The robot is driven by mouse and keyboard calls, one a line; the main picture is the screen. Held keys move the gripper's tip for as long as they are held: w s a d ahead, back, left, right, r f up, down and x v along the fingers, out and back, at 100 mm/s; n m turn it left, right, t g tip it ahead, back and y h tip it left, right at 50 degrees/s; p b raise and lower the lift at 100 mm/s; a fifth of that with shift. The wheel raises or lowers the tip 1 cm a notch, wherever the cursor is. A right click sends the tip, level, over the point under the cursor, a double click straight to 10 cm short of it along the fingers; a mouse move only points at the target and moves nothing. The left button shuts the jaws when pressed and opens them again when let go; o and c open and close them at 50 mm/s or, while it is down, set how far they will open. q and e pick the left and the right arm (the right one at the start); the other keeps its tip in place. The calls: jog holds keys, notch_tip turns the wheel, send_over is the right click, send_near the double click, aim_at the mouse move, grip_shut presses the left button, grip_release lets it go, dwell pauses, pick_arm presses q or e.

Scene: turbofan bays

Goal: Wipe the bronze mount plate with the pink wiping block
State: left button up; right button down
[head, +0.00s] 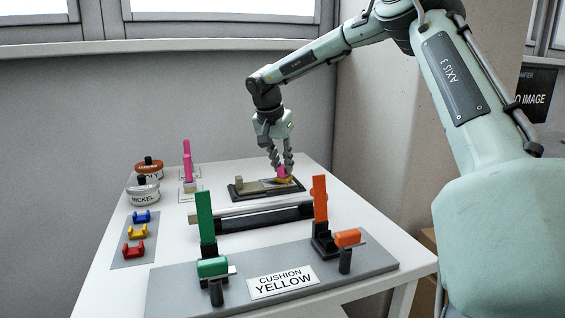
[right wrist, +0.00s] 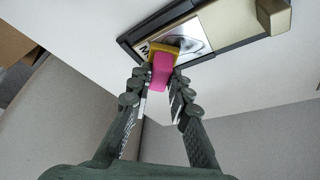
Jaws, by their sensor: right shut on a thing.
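My right gripper (head: 282,164) is shut on the pink wiping block (head: 283,171), which has a yellow lower part. In the right wrist view the pink block (right wrist: 161,72) sits between the fingertips (right wrist: 161,88), its yellow part toward the plate. The mount plate (head: 250,186) lies in a dark frame with a bronze-tan block at its left end. The wrist view shows its bright face (right wrist: 192,38) with a grey smudge-like patch and partly hidden lettering. The yellow part is over the plate's right end and seems to touch it. My left gripper is not in view.
A front grey panel (head: 178,290) carries a "CUSHION YELLOW" sign (head: 283,281), a green lever (head: 206,218) and an orange lever (head: 320,205). Left are two labelled tins (head: 143,191), coloured clips (head: 135,232) and a pink upright piece (head: 187,160).

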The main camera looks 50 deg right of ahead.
jog(key=shift+w+a+p, duration=0.1)
jog(key=shift+w+a, duration=0.4)
jog(key=shift+a, duration=0.45)
jog(key=shift+w+a+p, duration=0.1)
jog(key=shift+w+a, duration=0.4)
jog(key=shift+a, duration=0.4)
jog(key=shift+w+a+p, duration=0.1)
jog(key=shift+w+a, duration=0.4)
jog(key=shift+a, duration=0.45)
jog(key=shift+d+r+p, duration=0.1)
jog(key=shift+r+p, duration=0.5)
jog(key=shift+r, duration=2.5)
jog(key=shift+r, duration=0.1)
notch_tip(320, 180, up, 3)
jog(key=shift+f, duration=0.1)
jog(key=shift+f, duration=0.1)
